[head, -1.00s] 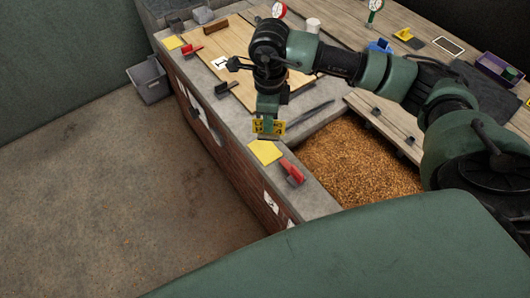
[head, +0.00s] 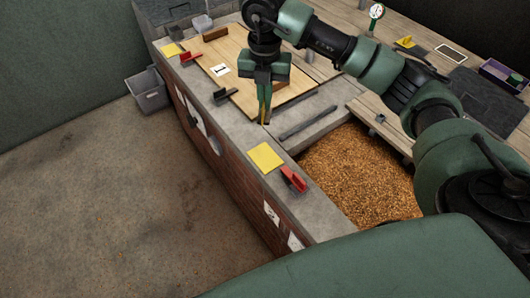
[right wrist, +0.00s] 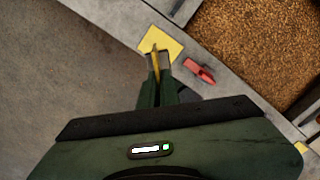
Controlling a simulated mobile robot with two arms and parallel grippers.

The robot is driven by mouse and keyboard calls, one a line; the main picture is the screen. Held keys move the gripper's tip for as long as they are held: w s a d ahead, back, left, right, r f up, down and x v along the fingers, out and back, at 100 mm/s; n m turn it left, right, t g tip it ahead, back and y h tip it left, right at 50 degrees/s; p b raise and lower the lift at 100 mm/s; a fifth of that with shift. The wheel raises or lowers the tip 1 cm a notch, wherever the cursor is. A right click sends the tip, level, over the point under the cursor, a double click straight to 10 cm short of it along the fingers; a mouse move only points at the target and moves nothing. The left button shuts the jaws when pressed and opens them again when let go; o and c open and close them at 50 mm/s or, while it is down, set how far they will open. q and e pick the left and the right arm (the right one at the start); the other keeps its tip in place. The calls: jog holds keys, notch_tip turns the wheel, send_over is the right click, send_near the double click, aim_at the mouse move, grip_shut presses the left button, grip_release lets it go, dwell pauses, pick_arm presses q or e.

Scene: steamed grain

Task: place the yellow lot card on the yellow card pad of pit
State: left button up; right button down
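My right gripper (head: 265,108) is shut on the yellow lot card (head: 262,100), which shows almost edge-on between the fingers. The right wrist view also shows the card (right wrist: 155,60) as a thin yellow strip at the fingertips. A yellow card pad (head: 266,157) lies flat on the concrete ledge, just nearer than the gripper in the head view. In the right wrist view the pad (right wrist: 168,44) lies beyond the fingertips, partly covered by card and fingers. The card appears held above the ledge; the exact gap is unclear. My left gripper is not in view.
A red-handled object (head: 294,180) sits beside the near pad. A grain-filled pit (head: 360,175) lies to the right. A second yellow pad (head: 170,50) lies at the ledge's far end. A wooden cover marked 1 (head: 240,62) and a dark bar (head: 308,121) lie behind.

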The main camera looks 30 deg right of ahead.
aim_at(265, 114)
notch_tip(265, 114, down, 19)
jog(key=shift+r+p, duration=0.1)
jog(key=shift+p, duration=0.35)
jog(key=c, duration=2)
grip_release()
jog(key=o, duration=0.4)
jog(key=shift+c, duration=0.2)
notch_tip(265, 114, up, 12)
jog(key=shift+r+b, duration=0.1)
jog(key=shift+b, duration=0.4)
